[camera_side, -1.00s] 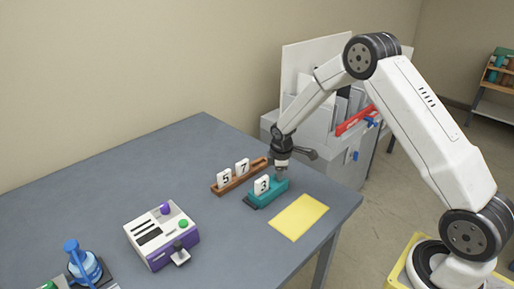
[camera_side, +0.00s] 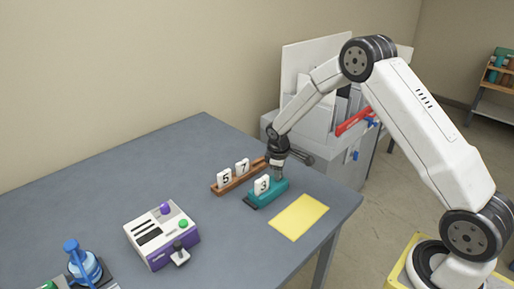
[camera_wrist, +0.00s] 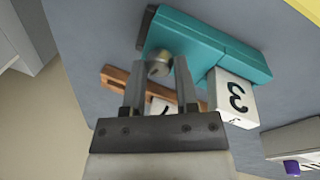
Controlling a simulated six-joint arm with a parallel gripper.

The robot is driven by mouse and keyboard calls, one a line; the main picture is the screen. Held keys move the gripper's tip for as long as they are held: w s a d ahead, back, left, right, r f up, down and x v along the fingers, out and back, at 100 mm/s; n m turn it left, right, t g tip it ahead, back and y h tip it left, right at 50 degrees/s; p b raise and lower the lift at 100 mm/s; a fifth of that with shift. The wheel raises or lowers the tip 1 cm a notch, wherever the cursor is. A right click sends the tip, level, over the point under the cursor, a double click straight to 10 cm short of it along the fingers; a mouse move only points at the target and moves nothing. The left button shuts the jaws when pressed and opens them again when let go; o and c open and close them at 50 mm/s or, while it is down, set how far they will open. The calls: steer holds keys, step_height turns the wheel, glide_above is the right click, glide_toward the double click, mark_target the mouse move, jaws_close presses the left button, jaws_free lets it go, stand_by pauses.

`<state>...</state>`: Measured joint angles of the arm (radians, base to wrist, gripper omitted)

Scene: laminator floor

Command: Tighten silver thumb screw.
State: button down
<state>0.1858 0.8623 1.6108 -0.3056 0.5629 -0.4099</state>
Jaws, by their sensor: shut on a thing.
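The silver thumb screw (camera_wrist: 159,67) sits at one end of the teal holder, between my gripper's two fingers in the wrist view. My gripper (camera_wrist: 158,72) is shut on it. In the side view my gripper (camera_side: 277,172) points down at the far right end of the teal holder (camera_side: 267,194) and hides the screw there. The teal holder also fills the top of the wrist view (camera_wrist: 205,40). A white tile marked 3 (camera_side: 262,185) stands in the holder; it also shows in the wrist view (camera_wrist: 235,97).
A wooden rack (camera_side: 222,188) with tiles 5 and 7 stands just behind the holder. A yellow sheet (camera_side: 299,217) lies in front. A purple-and-white device (camera_side: 162,236) and a blue-handled stamp (camera_side: 82,263) are further left. The grey table (camera_side: 190,165) is clear between them.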

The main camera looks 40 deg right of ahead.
mark_target(272, 179)
steer(key=m+g, duration=0.1)
steer(key=m, duration=0.6)
steer(key=shift+w, duration=0.2)
steer(key=m+g, duration=0.1)
steer(key=m, duration=0.2)
steer(key=shift+w+m, duration=0.1)
steer(key=shift+m, duration=0.3)
steer(key=shift+m+g, duration=0.3)
steer(key=shift+m, duration=1.4)
steer(key=shift+y, duration=0.3)
steer(key=shift+c, duration=1.8)
jaws_free()
steer(key=shift+r, duration=0.1)
step_height(272, 179, up, 8)
steer(key=w+a, duration=0.1)
steer(key=shift+f, duration=0.25)
